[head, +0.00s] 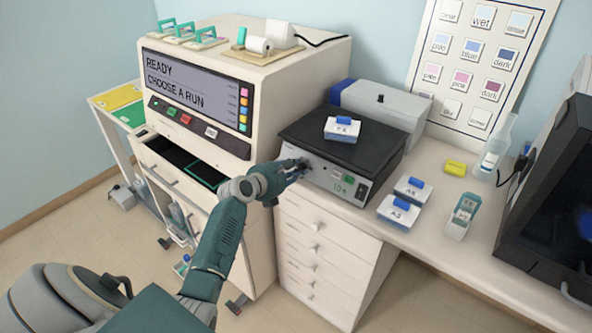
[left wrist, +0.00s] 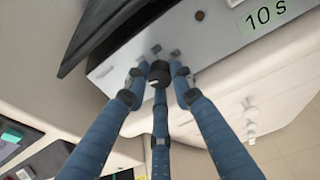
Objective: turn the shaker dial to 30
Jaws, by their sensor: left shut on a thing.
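The shaker (head: 318,180) is a grey box with a black top platform (head: 375,143) and stands on the bench. Its front panel carries a small display (head: 339,187) that reads 10; in the left wrist view the label (left wrist: 265,14) reads "10 s". My left gripper (head: 298,168) is at the left part of that front panel. In the left wrist view its fingers are shut around the small dark dial (left wrist: 159,71), which they partly hide. The dial's pointer setting cannot be made out. My right gripper is not in view.
A blue-capped box (head: 342,130) marked with letters sits on the shaker platform. Two similar boxes (head: 399,211) (head: 412,189) stand right of the shaker. A large staining machine (head: 265,90) is close on the left. Drawers (head: 310,245) are below the bench.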

